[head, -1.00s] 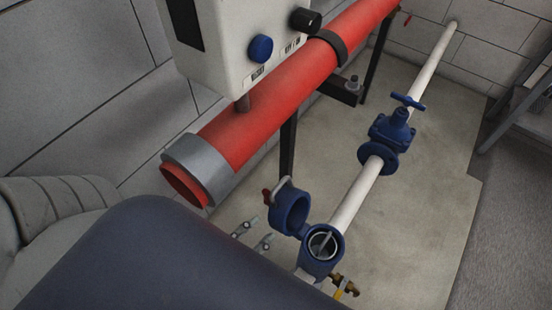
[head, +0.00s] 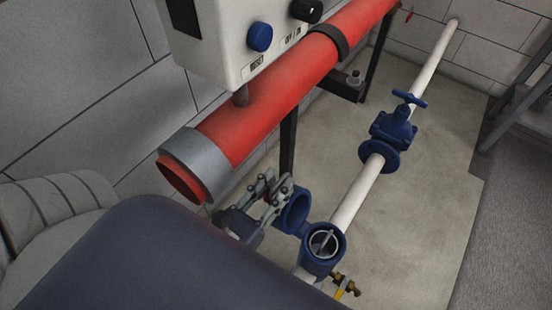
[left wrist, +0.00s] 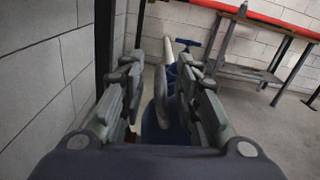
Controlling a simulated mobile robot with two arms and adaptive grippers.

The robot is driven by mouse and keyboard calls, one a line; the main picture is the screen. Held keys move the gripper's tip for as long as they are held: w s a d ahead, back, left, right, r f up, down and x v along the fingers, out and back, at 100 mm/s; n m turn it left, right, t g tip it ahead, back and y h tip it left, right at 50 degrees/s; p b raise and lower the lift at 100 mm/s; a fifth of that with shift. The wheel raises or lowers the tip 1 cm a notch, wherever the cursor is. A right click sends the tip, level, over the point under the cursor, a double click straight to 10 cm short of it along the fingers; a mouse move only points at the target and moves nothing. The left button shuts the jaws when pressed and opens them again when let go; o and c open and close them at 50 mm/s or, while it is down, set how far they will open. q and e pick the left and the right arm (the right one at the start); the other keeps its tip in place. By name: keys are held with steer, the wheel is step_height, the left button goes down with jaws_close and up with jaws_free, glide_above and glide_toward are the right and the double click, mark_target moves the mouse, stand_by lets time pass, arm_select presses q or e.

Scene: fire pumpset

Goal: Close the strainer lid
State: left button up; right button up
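The blue strainer (head: 322,262) stands at the near end of the white pipe, with its round mouth uncovered and a grey part showing inside. Its blue round lid (head: 294,210) is swung open to the left and stands tilted on edge beside the mouth. My left gripper (head: 272,190) is just left of the lid, fingers up, partly overlapping its outer side. In the left wrist view the gripper (left wrist: 162,85) has its fingers spread wide. Blue strainer parts (left wrist: 168,128) show between and below them, close to the right finger; contact cannot be told. My right gripper is out of view.
A thick red pipe (head: 275,95) with a grey end collar and a white control box (head: 235,45) lies above and left. A black post (head: 287,145) stands behind the lid. A blue valve (head: 392,130) sits farther along the white pipe (head: 358,195). Floor to the right is clear.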

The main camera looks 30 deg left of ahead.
arm_select(q)
steer(key=shift+w, duration=0.35)
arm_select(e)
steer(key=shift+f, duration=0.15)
arm_select(q)
jaws_close()
steer(key=d+p, duration=0.1)
steer(key=d+r+m+p, duration=0.1)
steer(key=d, duration=0.1)
steer(key=shift+s+d+r, duration=0.1)
steer(key=shift+d+r, duration=0.1)
steer(key=d, duration=0.6)
steer(key=shift+s+d+r, duration=0.15)
steer(key=shift+s+d, duration=0.1)
steer(key=shift+d, duration=0.1)
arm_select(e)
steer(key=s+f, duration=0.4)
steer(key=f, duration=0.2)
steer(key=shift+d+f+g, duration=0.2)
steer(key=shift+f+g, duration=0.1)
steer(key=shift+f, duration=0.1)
